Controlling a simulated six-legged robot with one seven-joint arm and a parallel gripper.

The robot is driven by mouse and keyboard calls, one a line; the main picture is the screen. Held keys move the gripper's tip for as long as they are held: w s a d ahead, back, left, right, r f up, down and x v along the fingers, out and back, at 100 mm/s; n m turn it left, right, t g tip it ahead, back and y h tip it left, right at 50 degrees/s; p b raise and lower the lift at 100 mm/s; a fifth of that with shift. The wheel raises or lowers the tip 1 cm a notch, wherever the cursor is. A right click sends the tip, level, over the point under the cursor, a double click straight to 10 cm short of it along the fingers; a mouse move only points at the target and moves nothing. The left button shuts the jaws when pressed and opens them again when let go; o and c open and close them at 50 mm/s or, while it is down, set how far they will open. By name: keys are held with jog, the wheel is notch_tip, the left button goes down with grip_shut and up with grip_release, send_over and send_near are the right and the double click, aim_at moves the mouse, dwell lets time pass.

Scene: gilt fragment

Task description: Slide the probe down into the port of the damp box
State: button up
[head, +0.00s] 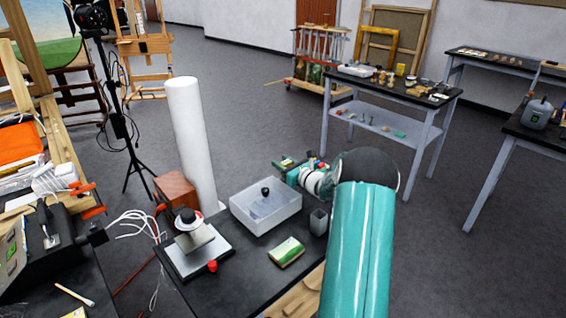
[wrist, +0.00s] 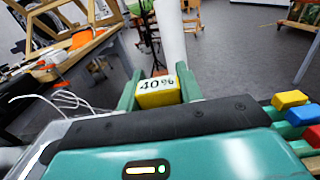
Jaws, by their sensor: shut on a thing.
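The damp box (head: 282,217) is a whitish, see-through box on the black table in the head view. A round black fitting (head: 265,191) shows at its lid; I cannot tell whether this is the port. My gripper (wrist: 158,88) is shut on a yellow block marked "40%" in the wrist view, which looks like the head of the probe (wrist: 158,98). The probe's lower part is hidden. In the head view my gripper (head: 284,164) is small, beyond the box's back right side, apart from it as far as I can see.
A tall white roll (head: 190,140) stands behind the box. A white stand (head: 197,248) with a round top is to its left. A small grey cup (head: 318,221) stands to the right. Loose white cables (head: 135,222) hang at the left.

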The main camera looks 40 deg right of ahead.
jog(key=shift+f, duration=0.4)
jog(key=o, duration=1)
jog(key=shift+o, duration=0.2)
jog(key=shift+s, duration=0.1)
jog(key=s, duration=1.3)
jog(key=shift+s+d, duration=0.2)
jog(key=shift+s, duration=0.15)
